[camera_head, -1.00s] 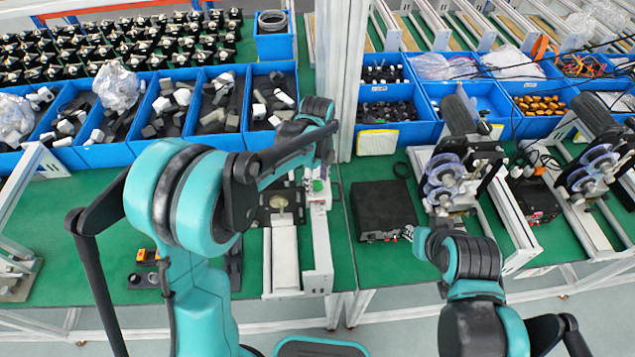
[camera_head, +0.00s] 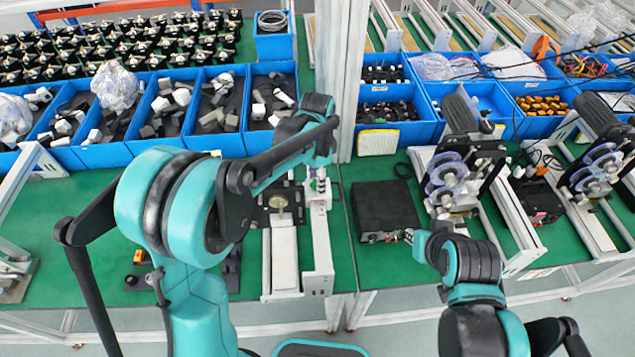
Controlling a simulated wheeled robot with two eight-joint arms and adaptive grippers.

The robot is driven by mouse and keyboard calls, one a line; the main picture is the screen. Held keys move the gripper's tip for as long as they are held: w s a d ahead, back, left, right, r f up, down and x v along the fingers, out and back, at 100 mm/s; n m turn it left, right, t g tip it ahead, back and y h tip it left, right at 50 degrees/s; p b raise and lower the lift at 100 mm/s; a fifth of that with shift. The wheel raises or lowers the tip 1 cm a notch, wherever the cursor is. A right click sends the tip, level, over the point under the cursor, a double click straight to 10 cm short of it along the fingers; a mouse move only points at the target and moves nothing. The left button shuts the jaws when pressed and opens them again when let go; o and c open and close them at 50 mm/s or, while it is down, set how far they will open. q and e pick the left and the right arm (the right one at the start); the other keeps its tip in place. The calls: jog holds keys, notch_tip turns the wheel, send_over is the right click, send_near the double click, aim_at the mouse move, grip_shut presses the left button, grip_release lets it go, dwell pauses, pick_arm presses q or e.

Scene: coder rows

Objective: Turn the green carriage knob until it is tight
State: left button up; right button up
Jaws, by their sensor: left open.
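The green carriage knob (camera_head: 317,185) is a small green spot on the white carriage of a bench fixture, right of the middle of the table's left half. My left gripper (camera_head: 319,174) points down from the end of my left arm, directly above and close to the knob. It is open, with nothing visible in it. The wrist hides much of the fingers, and I cannot tell whether they touch the knob.
A white rail (camera_head: 319,240) runs forward beside a plate with a round brass-coloured part (camera_head: 278,202). A black box (camera_head: 385,208) stands to the right, with reel machines (camera_head: 448,180) beyond. Blue bins (camera_head: 215,140) line the back. A white post (camera_head: 341,75) rises behind my left wrist.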

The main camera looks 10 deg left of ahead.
pick_arm(q)
jog(key=n, duration=0.5)
jog(key=shift+f+b, duration=0.1)
jog(key=shift+b, duration=0.25)
jog(key=n, duration=0.4)
grip_shut()
jog(key=shift+m+b, duration=0.4)
jog(key=shift+m, duration=0.6)
grip_release()
jog(key=shift+m, duration=0.4)
